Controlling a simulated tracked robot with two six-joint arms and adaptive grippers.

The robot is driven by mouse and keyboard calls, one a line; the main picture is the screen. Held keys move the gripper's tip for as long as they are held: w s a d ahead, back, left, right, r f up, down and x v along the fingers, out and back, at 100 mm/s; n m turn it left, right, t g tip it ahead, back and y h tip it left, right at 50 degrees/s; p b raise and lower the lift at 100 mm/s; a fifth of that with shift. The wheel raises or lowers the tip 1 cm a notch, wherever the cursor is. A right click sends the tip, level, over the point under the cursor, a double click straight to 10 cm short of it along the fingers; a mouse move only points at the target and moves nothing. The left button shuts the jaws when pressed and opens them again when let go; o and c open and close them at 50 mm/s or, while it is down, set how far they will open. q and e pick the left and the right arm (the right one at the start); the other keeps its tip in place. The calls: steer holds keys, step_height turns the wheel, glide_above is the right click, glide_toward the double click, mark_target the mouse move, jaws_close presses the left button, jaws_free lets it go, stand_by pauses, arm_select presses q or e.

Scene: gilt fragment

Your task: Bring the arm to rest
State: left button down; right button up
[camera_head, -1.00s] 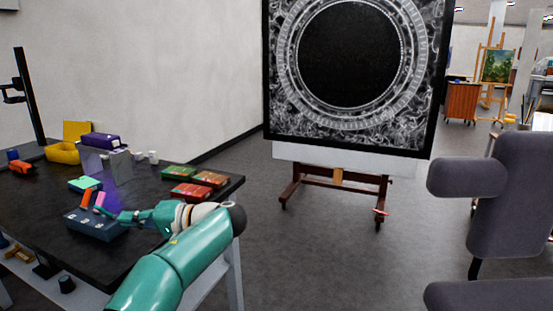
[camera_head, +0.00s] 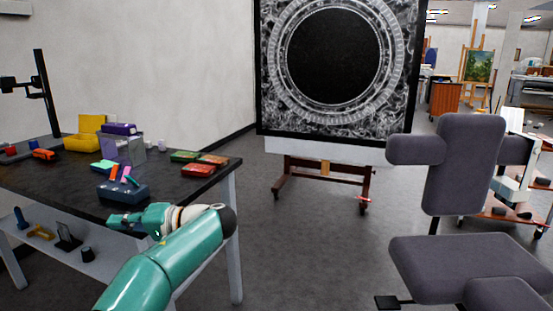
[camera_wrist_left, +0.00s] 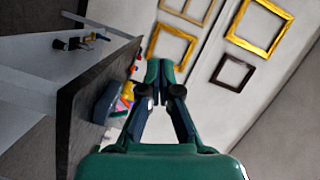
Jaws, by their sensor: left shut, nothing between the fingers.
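My left arm comes in from the lower left in the head view. Its green gripper (camera_head: 124,220) is beside the front edge of the dark-topped table (camera_head: 55,184), apart from the things on it. In the left wrist view the two fingers (camera_wrist_left: 160,66) are shut with nothing between them. A blue block holder (camera_head: 124,192) with orange and pink sticks stands on the table just beyond the gripper. My right gripper does not show in either view.
Red and green boxes (camera_head: 204,166) lie at the table's right end. A yellow bin (camera_head: 82,143) stands at the back. A grey chair (camera_head: 465,165) is at the right, and an easel with a dark round picture (camera_head: 333,60) stands ahead. Floor between is clear.

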arm_select(q)
steer(key=w+d+f+m+t+h, duration=0.2)
steer(key=f+m+h, duration=0.55)
steer(key=f, duration=1.75)
steer(key=s+d+f+m+g+h, duration=0.1)
steer(key=s+d+f+h, duration=0.3)
steer(key=f, duration=0.4)
steer(key=s+d+f+m+g+h, duration=0.1)
steer(key=s+d+f+h, duration=0.1)
steer(key=s+d+f, duration=0.45)
steer(key=s+d+f+n+h, duration=0.3)
steer(key=s+f, duration=0.1)
steer(key=s, duration=0.4)
steer(key=s+d+f+n+h, duration=0.2)
steer(key=s+d+f+n, duration=0.1)
steer(key=s, duration=0.5)
steer(key=s+d+f+n+h, duration=0.2)
steer(key=s+f+n+h, duration=0.15)
steer(key=s, duration=0.35)
step_height(320, 180, up, 18)
steer(key=y+p, duration=0.1)
steer(key=p, duration=1.7)
steer(key=shift+s+d+m+g, duration=0.15)
steer(key=shift+s+m+g, duration=0.05)
steer(key=shift+m+g, duration=0.1)
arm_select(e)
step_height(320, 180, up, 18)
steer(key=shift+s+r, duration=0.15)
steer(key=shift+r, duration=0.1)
